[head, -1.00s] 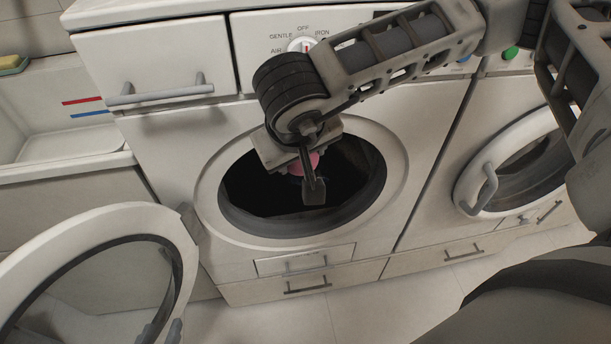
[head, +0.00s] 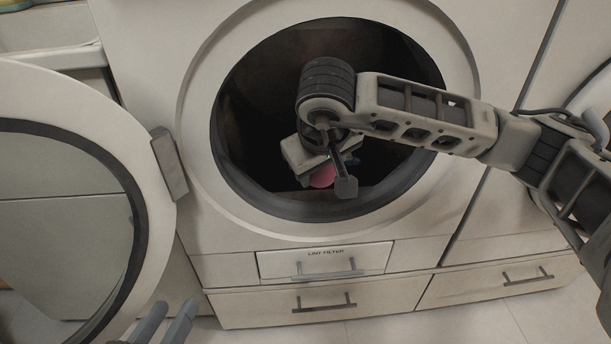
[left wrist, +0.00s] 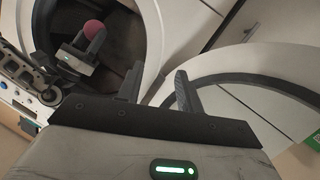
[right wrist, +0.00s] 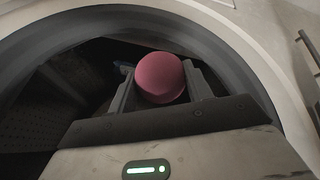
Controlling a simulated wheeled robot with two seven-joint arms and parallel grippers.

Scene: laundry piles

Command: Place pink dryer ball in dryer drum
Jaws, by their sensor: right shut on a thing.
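The pink dryer ball (right wrist: 160,77) sits between the fingers of my right gripper (right wrist: 165,90) in the right wrist view. In the head view the ball (head: 322,176) shows under my right gripper (head: 330,180), in the lower part of the round dryer opening. The dryer drum (head: 260,110) is dark inside. The ball also shows in the left wrist view (left wrist: 92,29), in front of the dark opening. My left gripper (left wrist: 158,92) is open and empty near the open dryer door. In the head view only its fingertips (head: 165,322) show at the bottom left.
The open dryer door (head: 158,235) stands at the left, hinged beside the opening. A lint filter drawer (head: 325,262) and lower drawers (head: 318,303) with handles lie below. A second machine's round door (head: 594,92) is partly seen at the right.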

